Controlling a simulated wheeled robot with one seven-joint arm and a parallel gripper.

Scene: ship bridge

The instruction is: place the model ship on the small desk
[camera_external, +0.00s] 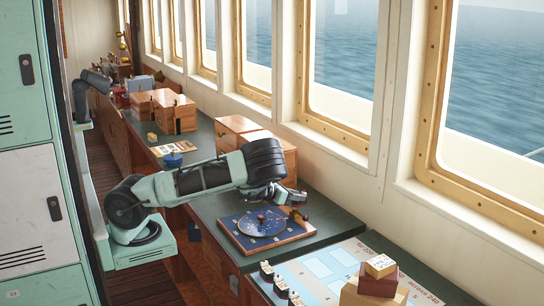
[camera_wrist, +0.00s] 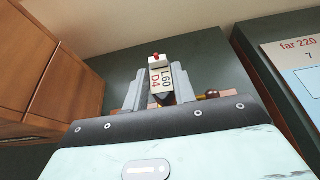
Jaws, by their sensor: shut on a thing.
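In the wrist view, my gripper (camera_wrist: 160,95) is shut on a small model ship (camera_wrist: 161,80). The ship has a white top marked "L60 D4", a red tip and a dark lower part. In the external view, my gripper (camera_external: 290,197) is above the back right of a blue board with a round dial (camera_external: 262,222); the held ship is hard to make out there. Other small ships (camera_external: 266,271) with white tops and dark hulls stand in a row on a pale chart. I cannot tell which surface is the small desk.
Wooden boxes (camera_external: 240,132) stand behind my arm against the window wall. Stacked blocks (camera_external: 378,280) sit on the pale chart (camera_external: 345,262) at front right. A brown knob (camera_wrist: 212,94) is close right of my fingers. Green countertop (camera_external: 335,228) is bare right of the board.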

